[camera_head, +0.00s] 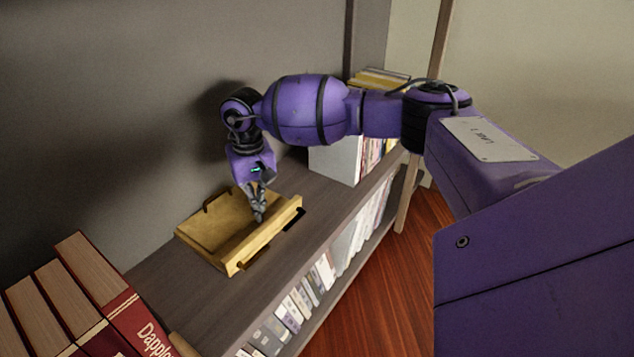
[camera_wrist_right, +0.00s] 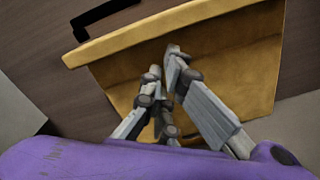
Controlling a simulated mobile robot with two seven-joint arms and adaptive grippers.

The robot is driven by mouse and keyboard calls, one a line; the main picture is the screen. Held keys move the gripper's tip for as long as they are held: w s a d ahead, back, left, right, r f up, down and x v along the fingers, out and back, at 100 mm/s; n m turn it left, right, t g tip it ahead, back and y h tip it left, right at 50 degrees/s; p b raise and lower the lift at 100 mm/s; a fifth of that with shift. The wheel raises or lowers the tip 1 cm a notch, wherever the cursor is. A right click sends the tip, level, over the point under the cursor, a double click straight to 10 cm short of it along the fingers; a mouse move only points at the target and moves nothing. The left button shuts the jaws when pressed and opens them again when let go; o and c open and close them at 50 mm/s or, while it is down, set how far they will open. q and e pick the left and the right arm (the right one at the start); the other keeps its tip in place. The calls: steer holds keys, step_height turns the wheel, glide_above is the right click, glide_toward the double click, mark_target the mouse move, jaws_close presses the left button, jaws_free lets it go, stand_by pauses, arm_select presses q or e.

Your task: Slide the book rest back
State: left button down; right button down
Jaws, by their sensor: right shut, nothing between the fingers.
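The book rest (camera_head: 215,225) is a yellow-brown wooden tray with a raised front lip, lying on the grey-brown shelf. A dark handle shows at its right end and another piece at its back left. My right gripper (camera_head: 259,215) points down over the rest, just behind its front lip. Its fingers are shut with nothing between them. In the right wrist view, the fingertips (camera_wrist_right: 172,62) are in front of the rest's lip (camera_wrist_right: 160,35); whether they touch it I cannot tell. My left gripper is not in view.
Red books (camera_head: 95,290) stand at the near left end of the shelf. A white block (camera_head: 337,160) and more books (camera_head: 380,80) stand at the far right end. Books fill the shelf below (camera_head: 335,260). A grey wall (camera_head: 120,100) is behind the rest.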

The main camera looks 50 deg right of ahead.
mark_target(247, 242)
steer(key=shift+s+a, duration=0.25)
steer(key=shift+s, duration=0.3)
steer(key=shift+s+a+r+p, duration=0.1)
steer(key=shift+s+a+p, duration=0.2)
steer(key=shift+s+p, duration=0.25)
steer(key=shift+s+a+r+p, duration=0.1)
steer(key=shift+s+a+p, duration=0.2)
steer(key=shift+s+p, duration=0.25)
steer(key=shift+s+f, duration=0.1)
steer(key=shift+s, duration=0.05)
steer(key=shift+f, duration=0.15)
